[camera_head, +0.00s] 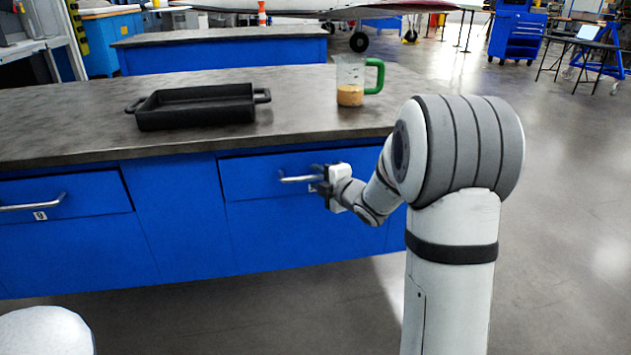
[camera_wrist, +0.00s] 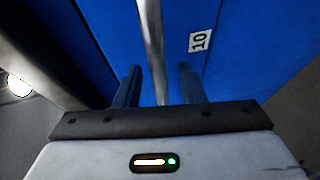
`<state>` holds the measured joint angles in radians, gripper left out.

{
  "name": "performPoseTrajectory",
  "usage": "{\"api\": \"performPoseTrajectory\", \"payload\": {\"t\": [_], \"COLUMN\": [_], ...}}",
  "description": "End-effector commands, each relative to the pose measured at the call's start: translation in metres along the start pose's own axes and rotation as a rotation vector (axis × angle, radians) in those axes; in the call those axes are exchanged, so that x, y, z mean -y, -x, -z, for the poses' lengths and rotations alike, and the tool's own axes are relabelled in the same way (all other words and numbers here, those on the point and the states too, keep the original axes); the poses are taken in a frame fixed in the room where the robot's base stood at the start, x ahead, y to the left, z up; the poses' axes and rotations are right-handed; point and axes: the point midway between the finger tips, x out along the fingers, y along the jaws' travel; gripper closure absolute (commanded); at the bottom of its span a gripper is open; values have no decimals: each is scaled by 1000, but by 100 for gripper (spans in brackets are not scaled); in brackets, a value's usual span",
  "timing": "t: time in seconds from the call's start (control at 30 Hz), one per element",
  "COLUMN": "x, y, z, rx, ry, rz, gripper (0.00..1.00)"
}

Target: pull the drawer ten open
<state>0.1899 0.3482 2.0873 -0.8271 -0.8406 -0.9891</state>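Drawer ten has a blue front (camera_head: 250,176) under the right part of the worktop in the head view. Its silver bar handle (camera_head: 298,179) is visible at its left part; the right part is hidden by my gripper (camera_head: 322,181). In the wrist view the label "10" (camera_wrist: 200,40) is on the blue front, right of the handle (camera_wrist: 151,45). My gripper (camera_wrist: 160,88) is open, with one finger on each side of the handle and visible gaps between. The drawer looks shut.
A black tray (camera_head: 195,107) and a clear jug (camera_head: 350,82) with a green handle and tan contents stand on the grey worktop (camera_head: 290,118). Drawer nine (camera_head: 85,203) is to the left. The floor (camera_head: 300,310) before the bench is clear.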

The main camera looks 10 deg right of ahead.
Motion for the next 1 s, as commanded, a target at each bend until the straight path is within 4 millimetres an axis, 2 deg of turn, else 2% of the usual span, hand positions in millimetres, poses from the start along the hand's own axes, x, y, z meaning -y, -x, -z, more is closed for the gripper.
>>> {"api": "performPoseTrajectory", "payload": {"t": [0.1,0.37,0.8,1.0], "x": [0,0,0,0], "y": [-8,-9,-8,-8], "z": [0,0,-1,-1], "rx": [-1,1,2,2], "ry": [0,-1,-1,-1], "rz": [0,0,0,0], "gripper": [64,64,99,100]}}
